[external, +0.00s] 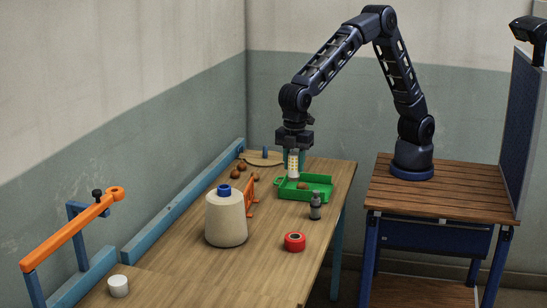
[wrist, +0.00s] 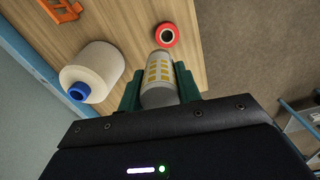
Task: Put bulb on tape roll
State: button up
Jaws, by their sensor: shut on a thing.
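The bulb (external: 293,164) is a pale cylinder with yellow panels. My gripper (external: 294,158) is shut on it and holds it at the near left side of the green tray; in the external view I cannot tell the exact height over the tray. In the wrist view the bulb (wrist: 160,72) sits between the green fingers (wrist: 159,88), its narrower grey end pointing away from my palm. The tape roll (external: 294,242) is red with a dark centre and lies flat on the table, apart from the bulb. It also shows beyond the bulb in the wrist view (wrist: 166,35).
The green tray (external: 322,183) holds a brown lump (external: 303,186). A small grey bottle (external: 316,207) stands between tray and tape roll. A large cream thread cone (external: 226,219) and an orange piece (external: 251,197) stand left. Brown lumps (external: 238,171) lie behind. Table around the tape roll is clear.

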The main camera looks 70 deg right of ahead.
jog(key=s+a, duration=0.1)
jog(key=a, duration=0.1)
send_over(295, 236)
notch_tip(295, 236, down, 19)
jog(key=shift+f, duration=0.15)
dwell(0.4)
jog(key=shift+f, duration=0.1)
jog(key=o, duration=0.9)
jog(key=shift+o, duration=0.5)
notch_tip(295, 236, up, 12)
